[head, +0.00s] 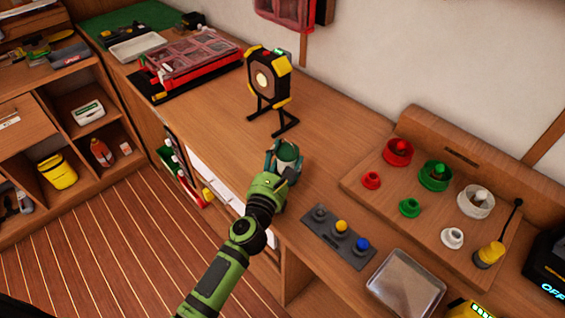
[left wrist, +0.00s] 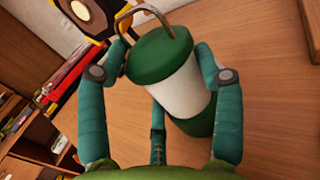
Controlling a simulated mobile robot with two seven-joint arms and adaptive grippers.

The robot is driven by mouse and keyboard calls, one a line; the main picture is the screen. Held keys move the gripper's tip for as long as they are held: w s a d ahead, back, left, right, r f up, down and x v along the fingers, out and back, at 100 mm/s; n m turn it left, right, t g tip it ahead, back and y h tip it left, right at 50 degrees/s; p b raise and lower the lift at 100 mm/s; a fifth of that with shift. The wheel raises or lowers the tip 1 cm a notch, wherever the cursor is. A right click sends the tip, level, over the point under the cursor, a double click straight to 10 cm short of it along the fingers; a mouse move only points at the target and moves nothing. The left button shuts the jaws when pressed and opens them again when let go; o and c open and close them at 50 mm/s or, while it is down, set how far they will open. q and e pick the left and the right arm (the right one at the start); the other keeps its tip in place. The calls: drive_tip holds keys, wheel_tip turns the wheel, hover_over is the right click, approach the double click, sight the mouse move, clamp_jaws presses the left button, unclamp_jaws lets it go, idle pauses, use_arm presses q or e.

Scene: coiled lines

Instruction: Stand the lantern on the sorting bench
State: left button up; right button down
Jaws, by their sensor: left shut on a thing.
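The lantern (head: 288,152) is a small cylinder with a green top, a white middle and a green base. The left wrist view shows it close up (left wrist: 182,93), tilted in that picture, with a bent wire handle above its top. My left gripper (head: 284,163) is shut on it, with teal fingers on both sides of the body. The lantern is over the wooden bench (head: 340,125), near its front edge. I cannot tell whether its base touches the bench top. My right gripper is not in view.
A black and yellow work lamp (head: 266,82) stands behind the lantern. A grey strip with coloured knobs (head: 338,236) and a clear tray (head: 405,284) lie to the right. A board of coloured knobs (head: 410,190) is further back.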

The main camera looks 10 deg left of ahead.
use_arm(q)
drive_tip(key=shift+r, duration=0.1)
drive_tip(key=shift+f, duration=0.25)
drive_tip(key=o, duration=1.3)
drive_tip(key=shift+o, duration=0.2)
drive_tip(key=shift+r, duration=0.1)
drive_tip(key=shift+r, duration=0.25)
drive_tip(key=s, duration=0.3)
drive_tip(key=s+b, duration=0.1)
drive_tip(key=s, duration=0.3)
drive_tip(key=s+a, duration=0.1)
drive_tip(key=s, duration=0.2)
drive_tip(key=shift+s+f+b, duration=0.35)
drive_tip(key=shift+s, duration=0.05)
drive_tip(key=shift+s+a+r, duration=0.1)
drive_tip(key=shift+s+a, duration=0.05)
drive_tip(key=shift+s, duration=0.5)
